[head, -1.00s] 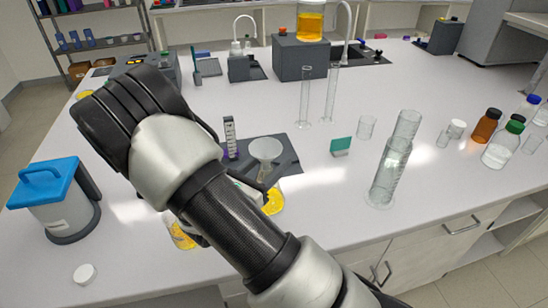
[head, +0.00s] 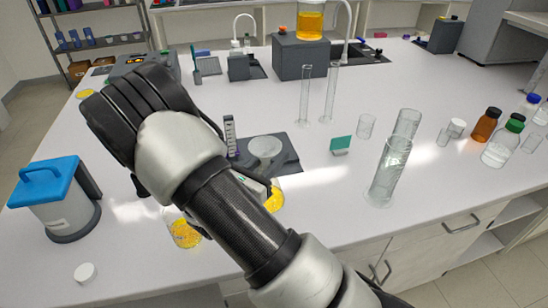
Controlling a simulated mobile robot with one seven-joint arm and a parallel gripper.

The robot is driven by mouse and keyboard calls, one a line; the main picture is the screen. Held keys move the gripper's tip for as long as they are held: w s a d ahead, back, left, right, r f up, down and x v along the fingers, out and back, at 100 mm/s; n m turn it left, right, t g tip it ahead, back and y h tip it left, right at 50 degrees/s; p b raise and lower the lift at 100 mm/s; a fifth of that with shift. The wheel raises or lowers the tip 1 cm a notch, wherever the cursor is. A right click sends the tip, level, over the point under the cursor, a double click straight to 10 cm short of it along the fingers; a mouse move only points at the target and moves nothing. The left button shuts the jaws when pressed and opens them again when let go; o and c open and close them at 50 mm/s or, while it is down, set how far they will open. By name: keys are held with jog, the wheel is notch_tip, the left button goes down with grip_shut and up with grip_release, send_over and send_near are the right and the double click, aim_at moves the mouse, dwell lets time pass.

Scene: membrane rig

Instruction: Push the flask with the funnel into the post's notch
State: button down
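A clear funnel (head: 265,148) shows its wide mouth just beyond my forearm, over the dark grey base plate (head: 288,163). A marked upright post (head: 230,136) stands at the left of that plate; its notch cannot be made out. Yellow contents of glassware (head: 275,201) show at the right edge of my arm; whether this is the funnel's flask is unclear. Another glass vessel with yellow contents (head: 185,234) stands left of my arm, near the front. My gripper (head: 262,187) is mostly hidden behind my arm, close to the funnel. Its fingers and any contact cannot be seen clearly.
A blue-lidded container (head: 58,210) stands at left, with a small white cap (head: 85,272) in front. A grey block (head: 300,58) is behind. The bench between is mostly clear.

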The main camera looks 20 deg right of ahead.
jog(key=shift+w+d+b, duration=0.15)
jog(key=shift+w+b, duration=0.25)
jog(key=shift+w, duration=2.45)
jog(key=shift+w+d+f+b, duration=0.1)
jog(key=shift+w+b, duration=0.7)
jog(key=shift+w, duration=2.15)
jog(key=shift+w, duration=0.4)
jog(key=c, duration=1.3)
grip_release()
jog(key=shift+o, duration=0.2)
